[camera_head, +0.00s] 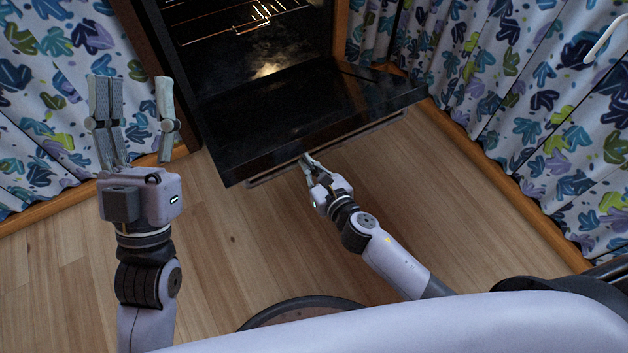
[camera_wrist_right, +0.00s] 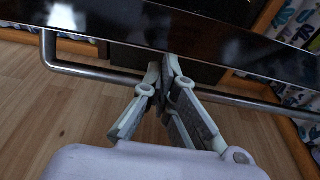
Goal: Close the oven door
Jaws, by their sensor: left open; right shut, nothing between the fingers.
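The oven door (camera_head: 303,108) is black and glossy and hangs open, folded down towards me in the head view. Behind it the oven cavity (camera_head: 240,40) is dark, with wire racks inside. A metal bar handle (camera_wrist_right: 95,72) runs along the door's outer edge in the right wrist view. My right gripper (camera_head: 306,160) is shut and empty, its fingertips at the door's front edge by the handle; in the right wrist view the fingertips (camera_wrist_right: 166,62) overlap the handle line, and I cannot tell whether they touch. My left gripper (camera_head: 136,80) is open and empty, raised left of the door.
Leaf-patterned curtains (camera_head: 500,90) hang on both sides of the oven, with wooden trim (camera_head: 520,215) along their lower edge. The wooden floor (camera_head: 240,240) in front of the door is clear. A dark round-edged object (camera_head: 300,308) shows at the bottom.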

